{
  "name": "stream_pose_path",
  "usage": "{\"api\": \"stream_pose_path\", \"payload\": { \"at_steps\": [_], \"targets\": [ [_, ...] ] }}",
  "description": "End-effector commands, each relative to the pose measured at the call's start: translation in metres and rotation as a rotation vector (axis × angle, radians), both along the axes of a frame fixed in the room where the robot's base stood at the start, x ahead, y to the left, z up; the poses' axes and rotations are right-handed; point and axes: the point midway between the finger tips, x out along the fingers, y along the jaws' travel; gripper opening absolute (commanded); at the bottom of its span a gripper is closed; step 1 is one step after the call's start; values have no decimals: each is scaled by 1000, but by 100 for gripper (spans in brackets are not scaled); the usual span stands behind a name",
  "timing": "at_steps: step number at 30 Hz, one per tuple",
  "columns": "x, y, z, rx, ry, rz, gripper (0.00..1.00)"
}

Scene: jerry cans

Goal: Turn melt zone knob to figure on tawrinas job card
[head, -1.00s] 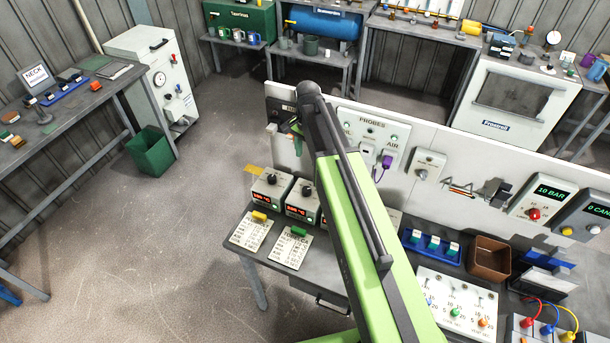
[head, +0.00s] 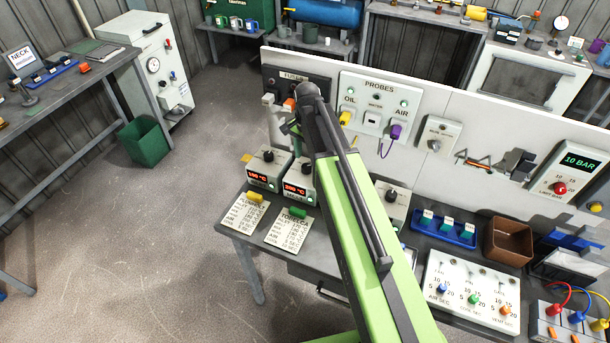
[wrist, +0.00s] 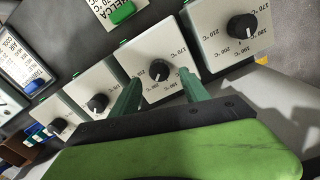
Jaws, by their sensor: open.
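A row of grey control boxes with black knobs stands on the bench. In the head view, the left box (head: 266,168) and the second box (head: 298,178) have red °C displays; their zone names are too small to read. My gripper (wrist: 159,78) is open, its green fingers spread either side of a box's black knob (wrist: 159,70), without visible contact. Further knobs show right (wrist: 242,28) and left (wrist: 98,102). Job cards lie before the boxes: one with a yellow clip (head: 246,214), one ending "ELCA" with a green clip (head: 289,229). I cannot identify Tawrinas's card.
A white probe panel (head: 378,105) stands behind the boxes. To the right are a blue tray (head: 440,231), a brown bin (head: 508,240) and a timer panel (head: 472,292). A blue-clipped card (wrist: 28,70) shows in the wrist view. Open floor lies left of the bench.

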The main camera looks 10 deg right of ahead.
Motion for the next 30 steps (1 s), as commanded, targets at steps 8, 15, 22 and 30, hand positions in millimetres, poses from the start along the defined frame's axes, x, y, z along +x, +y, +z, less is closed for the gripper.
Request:
{"api": "stream_pose_path", "payload": {
  "at_steps": [8, 15, 22, 30],
  "targets": [
    [0, 0, -42, 0, 0, 1, 54],
    [0, 1, -39, 0, 0, 1, 54],
    [0, 1, -39, 0, 0, 2, 24],
    [0, 8, -39, 1, -1, 4, 0]
  ]
}}
